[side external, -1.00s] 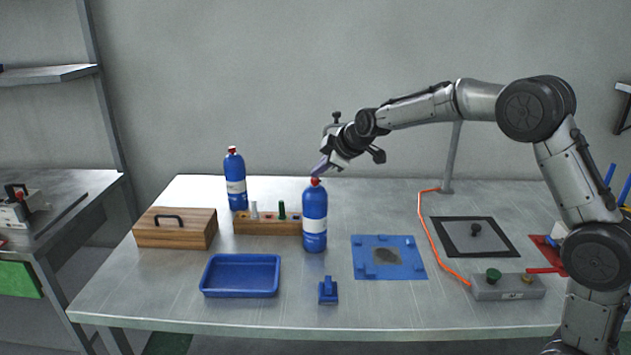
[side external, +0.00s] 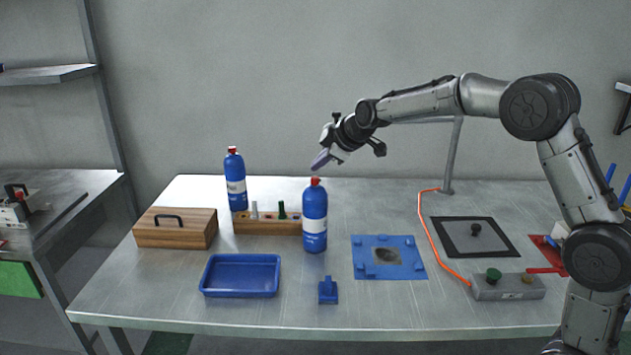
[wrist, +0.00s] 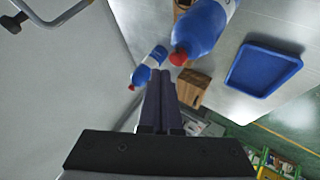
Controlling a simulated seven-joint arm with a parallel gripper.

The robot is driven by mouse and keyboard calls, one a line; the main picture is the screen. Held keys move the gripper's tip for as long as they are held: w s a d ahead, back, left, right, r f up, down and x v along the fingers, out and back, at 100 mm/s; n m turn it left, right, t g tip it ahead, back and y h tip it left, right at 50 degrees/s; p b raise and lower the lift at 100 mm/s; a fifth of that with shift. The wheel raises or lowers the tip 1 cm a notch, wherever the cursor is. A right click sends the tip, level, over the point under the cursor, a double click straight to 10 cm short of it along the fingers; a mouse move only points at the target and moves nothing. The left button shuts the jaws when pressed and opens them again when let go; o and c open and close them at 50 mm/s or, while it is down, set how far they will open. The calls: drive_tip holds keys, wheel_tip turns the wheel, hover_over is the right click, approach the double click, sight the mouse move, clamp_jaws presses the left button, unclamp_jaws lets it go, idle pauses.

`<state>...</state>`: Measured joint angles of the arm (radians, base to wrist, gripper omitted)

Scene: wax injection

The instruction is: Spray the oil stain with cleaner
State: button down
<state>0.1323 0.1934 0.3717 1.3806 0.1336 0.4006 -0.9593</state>
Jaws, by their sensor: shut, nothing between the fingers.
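The oil stain is a dark patch (side external: 386,255) in the middle of a blue-framed square mat (side external: 361,266) on the table. A blue bottle with a red cap and white label (side external: 315,215) stands upright left of the mat; it also shows in the wrist view (wrist: 205,28). A second, similar blue bottle (side external: 236,180) stands farther back left, and in the wrist view (wrist: 149,68). I cannot tell which one holds cleaner. My gripper (side external: 320,160) is shut and empty just above the nearer bottle's red cap, apart from it. Its closed fingers show in the wrist view (wrist: 160,100).
A blue tray (side external: 240,293), a small blue object (side external: 328,291) and a wooden box (side external: 150,238) lie around the nearer bottle. At right are a black-framed plate (side external: 455,247), an orange cable (side external: 432,245) and a grey control box (side external: 508,293).

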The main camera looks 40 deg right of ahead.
drive_tip(key=shift+r, duration=0.1)
drive_tip(key=shift+r, duration=2.95)
drive_tip(key=s+a+r+t, duration=0.1)
drive_tip(key=s+a+r, duration=0.2)
drive_tip(key=s+r, duration=0.5)
drive_tip(key=s+a+r+m, duration=0.1)
drive_tip(key=s+a+r, duration=0.15)
drive_tip(key=s, duration=1.05)
drive_tip(key=s+a+f+m+g, duration=0.1)
drive_tip(key=s+f+m+g, duration=0.3)
drive_tip(key=s+f, duration=1.4)
drive_tip(key=s+m, duration=0.3)
drive_tip(key=s, duration=0.1)
drive_tip(key=shift+f+g, duration=0.15)
drive_tip(key=shift+g, duration=0.15)
